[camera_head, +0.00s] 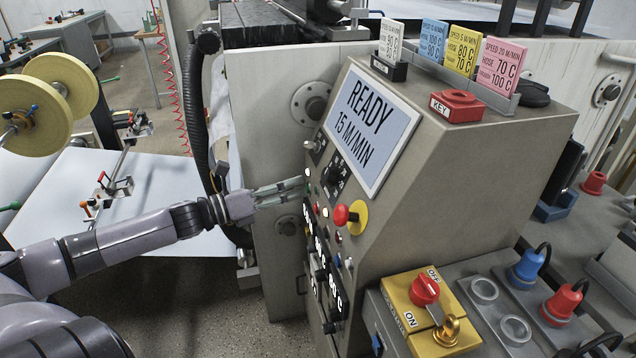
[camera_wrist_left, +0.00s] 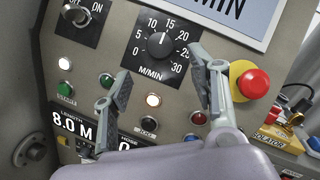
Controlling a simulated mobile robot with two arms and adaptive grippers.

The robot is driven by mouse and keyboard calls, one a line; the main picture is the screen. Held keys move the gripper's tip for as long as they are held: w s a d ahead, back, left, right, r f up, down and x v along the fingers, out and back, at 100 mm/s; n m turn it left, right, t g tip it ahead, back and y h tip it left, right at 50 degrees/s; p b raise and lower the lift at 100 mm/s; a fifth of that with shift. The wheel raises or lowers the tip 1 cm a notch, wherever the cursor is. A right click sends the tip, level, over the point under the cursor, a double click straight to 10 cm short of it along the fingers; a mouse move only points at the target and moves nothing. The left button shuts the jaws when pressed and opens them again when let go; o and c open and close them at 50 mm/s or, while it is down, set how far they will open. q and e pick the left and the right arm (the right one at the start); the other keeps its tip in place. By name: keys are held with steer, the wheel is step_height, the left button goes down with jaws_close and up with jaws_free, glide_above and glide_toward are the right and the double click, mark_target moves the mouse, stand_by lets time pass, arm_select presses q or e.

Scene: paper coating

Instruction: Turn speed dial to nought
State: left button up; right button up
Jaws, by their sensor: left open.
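The speed dial (camera_wrist_left: 160,44) is a round black knob on a black plate marked 0 to 30 M/MIN. Its white mark points up near 15. In the head view the dial (camera_head: 333,174) sits below the screen (camera_head: 371,129), which reads READY and what looks like 15 M/MIN. My left gripper (camera_head: 303,187) is in front of the sloped panel, close to the dial. In the left wrist view its two fingers (camera_wrist_left: 160,82) are wide apart, one below left and one right of the knob, with nothing between them. I cannot tell whether either touches the panel.
A red mushroom button (camera_head: 341,215) on a yellow disc is right of the dial. Several lamps and small buttons lie below it. An ON/OFF key switch (camera_wrist_left: 77,12) is up left. A yellow isolator box (camera_head: 425,310) stands lower right.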

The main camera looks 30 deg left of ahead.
mark_target(324, 177)
arm_select(q)
steer(key=shift+b+x, duration=0.35)
steer(key=shift+x, duration=3.5)
steer(key=shift+r, duration=0.1)
steer(key=c, duration=1.2)
steer(key=shift+o, duration=0.2)
steer(key=shift+p, duration=0.3)
